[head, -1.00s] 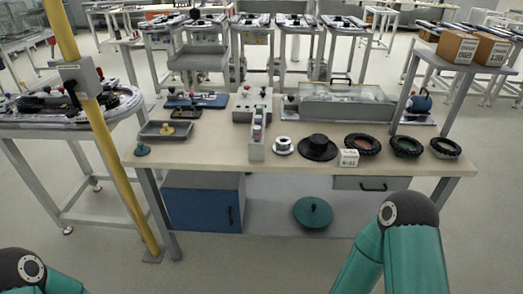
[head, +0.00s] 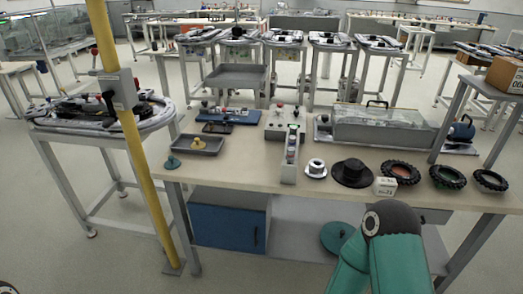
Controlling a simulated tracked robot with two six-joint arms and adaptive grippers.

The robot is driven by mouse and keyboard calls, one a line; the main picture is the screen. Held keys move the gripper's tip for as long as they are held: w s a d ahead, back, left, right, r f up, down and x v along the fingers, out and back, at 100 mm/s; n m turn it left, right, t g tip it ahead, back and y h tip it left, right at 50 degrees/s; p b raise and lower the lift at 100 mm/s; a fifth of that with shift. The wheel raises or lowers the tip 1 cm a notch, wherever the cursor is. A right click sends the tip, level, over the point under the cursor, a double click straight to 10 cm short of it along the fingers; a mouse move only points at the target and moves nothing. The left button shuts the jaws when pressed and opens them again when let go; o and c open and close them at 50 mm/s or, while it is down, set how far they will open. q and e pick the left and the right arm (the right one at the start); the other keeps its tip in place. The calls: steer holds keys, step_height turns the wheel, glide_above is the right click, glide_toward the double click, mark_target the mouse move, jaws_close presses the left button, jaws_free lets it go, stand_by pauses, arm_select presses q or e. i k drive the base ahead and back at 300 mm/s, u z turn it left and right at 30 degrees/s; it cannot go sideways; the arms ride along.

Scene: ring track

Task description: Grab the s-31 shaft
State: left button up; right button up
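I cannot pick out the s-31 shaft for certain, as no label with that name is readable. A slim light part lies on a blue fixture (head: 232,118) at the back left of the workbench (head: 250,176). Slim pieces also stand in a narrow grey upright holder (head: 290,158) near the bench's middle. Both may be shafts, but they are too small to tell. My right arm's green link shows at the bottom right, in front of the bench. Neither gripper is in view.
A yellow post (head: 131,135) stands left of the bench, beside a ring-track table (head: 60,122). The bench also holds a grey tray (head: 198,146), white flanged part (head: 316,168), black flanged part (head: 352,173), small labelled box (head: 386,186), black-rimmed rings (head: 448,177) and clear-covered case (head: 380,126).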

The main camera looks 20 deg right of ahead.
mark_target(290, 157)
steer(key=u, duration=0.1)
steer(key=i, duration=1.3)
steer(key=z, duration=0.45)
